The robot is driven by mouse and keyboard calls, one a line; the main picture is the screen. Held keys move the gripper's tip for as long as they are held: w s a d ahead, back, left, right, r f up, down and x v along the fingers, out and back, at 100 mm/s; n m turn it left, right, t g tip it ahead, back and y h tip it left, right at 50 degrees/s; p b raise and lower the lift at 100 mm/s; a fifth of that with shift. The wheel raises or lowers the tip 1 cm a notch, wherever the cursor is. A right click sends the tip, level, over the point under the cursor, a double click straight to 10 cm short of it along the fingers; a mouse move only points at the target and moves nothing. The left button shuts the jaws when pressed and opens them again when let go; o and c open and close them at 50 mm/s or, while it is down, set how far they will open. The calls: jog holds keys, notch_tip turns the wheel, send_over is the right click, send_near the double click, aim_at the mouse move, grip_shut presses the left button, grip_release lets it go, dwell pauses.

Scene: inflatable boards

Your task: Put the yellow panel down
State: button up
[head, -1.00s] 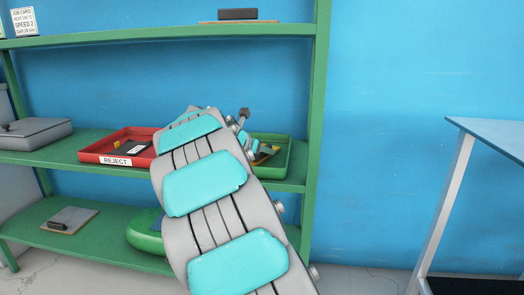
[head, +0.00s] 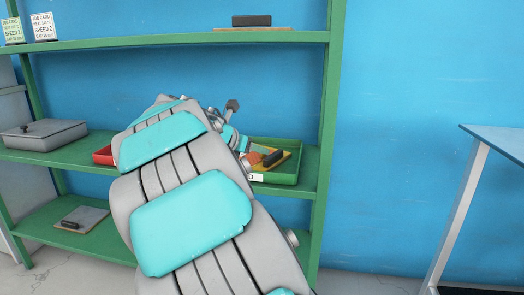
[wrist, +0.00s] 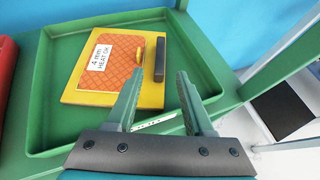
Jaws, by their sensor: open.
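The yellow panel (wrist: 125,68) lies in the green tray (wrist: 52,90), with an orange textured patch, a white label reading "4 mm HEAT OK" and a black handle (wrist: 160,60). In the head view the panel (head: 285,161) shows in the green tray (head: 290,178) on the middle shelf, partly hidden by my arm. My gripper (wrist: 160,82) is open and empty. In the wrist view its fingertips appear either side of the handle's near end, without gripping it. The gap between them in depth is hard to tell.
A red tray (head: 103,155) is mostly hidden behind my arm. A grey lidded box (head: 44,134) stands at the left of the middle shelf. A panel with a dark handle (head: 82,219) lies on the lower shelf. A blue-topped table (head: 497,141) stands at right.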

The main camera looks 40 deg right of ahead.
jog(key=shift+s+a+r, duration=0.1)
jog(key=shift+a+r, duration=0.1)
jog(key=shift+a, duration=0.1)
jog(key=s+a+f+m+g+y, duration=0.2)
jog(key=s+a+f+m+y, duration=0.2)
jog(key=s+a+f+m, duration=0.3)
jog(key=s+a+f+m+g+y, duration=0.1)
jog(key=s+a+f+m+y, duration=0.2)
jog(key=s+a+f+m, duration=0.4)
jog(key=s+a+f+m+g+y, duration=0.2)
jog(key=s+a+f+m+y, duration=0.2)
jog(key=s+a, duration=1.1)
jog(key=s+f+m, duration=0.3)
jog(key=s+f, duration=0.1)
jog(key=s, duration=0.3)
jog(key=shift+a+f+m+g+y, duration=0.2)
jog(key=shift+f+m+g+y, duration=0.1)
jog(key=shift+a, duration=0.1)
